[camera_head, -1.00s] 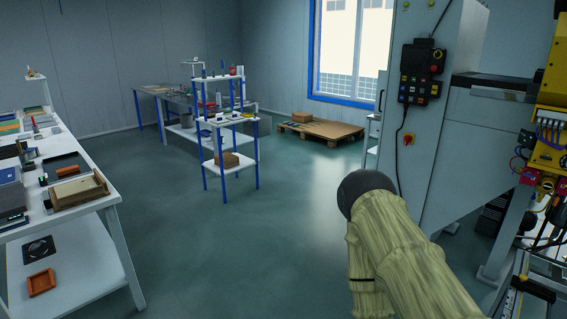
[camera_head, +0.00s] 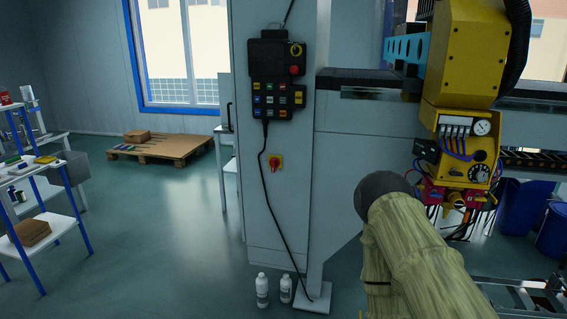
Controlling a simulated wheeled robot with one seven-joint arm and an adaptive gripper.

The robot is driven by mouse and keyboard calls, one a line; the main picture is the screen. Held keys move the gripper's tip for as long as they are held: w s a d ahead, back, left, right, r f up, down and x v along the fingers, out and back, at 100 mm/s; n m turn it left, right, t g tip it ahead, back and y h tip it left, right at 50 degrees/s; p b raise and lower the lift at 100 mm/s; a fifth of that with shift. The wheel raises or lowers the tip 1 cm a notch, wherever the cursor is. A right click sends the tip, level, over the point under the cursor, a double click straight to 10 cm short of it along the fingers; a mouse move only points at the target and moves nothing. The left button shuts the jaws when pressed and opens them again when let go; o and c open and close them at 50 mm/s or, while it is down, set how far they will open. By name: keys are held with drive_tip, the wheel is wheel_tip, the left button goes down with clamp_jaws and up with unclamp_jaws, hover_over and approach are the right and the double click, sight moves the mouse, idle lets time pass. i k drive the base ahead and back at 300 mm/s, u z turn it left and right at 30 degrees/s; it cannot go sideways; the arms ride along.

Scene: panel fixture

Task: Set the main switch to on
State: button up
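The box's black cable runs down just left of the switch. My sleeved arm shows at the lower right, apart from the cabinet. My gripper is not in view.
Two white bottles (camera_head: 262,290) stand on the floor by the cabinet's foot. A yellow machine head (camera_head: 468,60) is at the right, with blue bins (camera_head: 553,232) behind. A wooden pallet (camera_head: 165,147) and a blue-legged shelf (camera_head: 45,222) are left. Floor between is clear.

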sight(275, 162)
drive_tip(key=z, duration=0.05)
drive_tip(key=i, duration=0.15)
drive_tip(key=z, duration=0.05)
drive_tip(key=k, duration=0.45)
drive_tip(key=u, duration=0.95)
drive_tip(key=i, duration=1.8)
drive_tip(key=z, duration=0.4)
